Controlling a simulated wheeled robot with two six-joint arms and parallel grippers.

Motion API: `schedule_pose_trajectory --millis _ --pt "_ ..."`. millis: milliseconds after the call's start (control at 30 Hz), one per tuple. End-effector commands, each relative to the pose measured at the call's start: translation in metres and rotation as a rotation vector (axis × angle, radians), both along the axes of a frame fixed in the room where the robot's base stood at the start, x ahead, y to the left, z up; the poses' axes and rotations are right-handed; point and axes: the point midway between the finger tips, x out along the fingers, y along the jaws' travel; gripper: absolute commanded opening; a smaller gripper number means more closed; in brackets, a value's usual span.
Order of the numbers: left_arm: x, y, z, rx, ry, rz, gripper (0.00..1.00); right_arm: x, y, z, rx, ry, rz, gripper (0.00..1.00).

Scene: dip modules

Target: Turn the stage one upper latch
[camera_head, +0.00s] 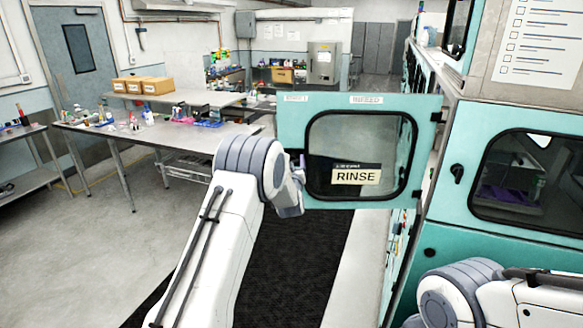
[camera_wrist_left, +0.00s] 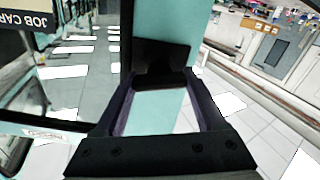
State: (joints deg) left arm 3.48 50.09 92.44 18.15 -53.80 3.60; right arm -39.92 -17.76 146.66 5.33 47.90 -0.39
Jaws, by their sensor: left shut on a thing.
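The stage one upper door (camera_head: 290,140) is teal with a window and stands swung open. My left gripper (camera_head: 300,172) is at its free left edge. In the left wrist view, the fingers of my left gripper (camera_wrist_left: 164,84) close on a black latch (camera_wrist_left: 162,58) on the teal door face (camera_wrist_left: 152,112). In the head view the latch is hidden behind the gripper. My right arm shows at the bottom right; its gripper is out of view.
The teal cabinet (camera_head: 470,225) stands at the right, with another black latch (camera_head: 457,173) on its neighbouring door. A dark mat (camera_head: 290,270) lies on the floor below the open door. Work tables (camera_head: 140,140) with small items and boxes stand at the back left.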

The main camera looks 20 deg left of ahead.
Motion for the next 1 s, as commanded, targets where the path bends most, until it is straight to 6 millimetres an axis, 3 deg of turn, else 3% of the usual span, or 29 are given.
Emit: schedule_pose_trajectory --millis 33,200,667,700,767,1000 --pt "0.0 -0.001 -0.006 0.038 0.006 -0.001 0.17 0.0 0.0 -0.018 0.0 0.0 0.001 0.47" --pt "0.0 -0.001 -0.004 0.174 0.049 0.0 0.17 0.0 0.0 -0.039 -0.001 0.001 0.001 0.47" --pt "0.0 -0.002 0.001 0.259 0.082 -0.002 0.17 0.0 0.0 -0.043 0.0 0.0 -0.002 0.47" --pt "0.0 -0.002 0.001 0.259 0.082 -0.002 0.8 0.0 0.0 -0.043 0.0 0.0 -0.002 0.47" --pt "0.0 -0.002 0.001 0.259 0.082 -0.002 1.0 0.0 0.0 -0.043 0.0 0.0 -0.002 0.47" --pt "0.0 -0.002 0.0 0.257 0.082 -0.001 1.0 0.0 0.0 -0.044 0.0 0.0 -0.002 0.47"
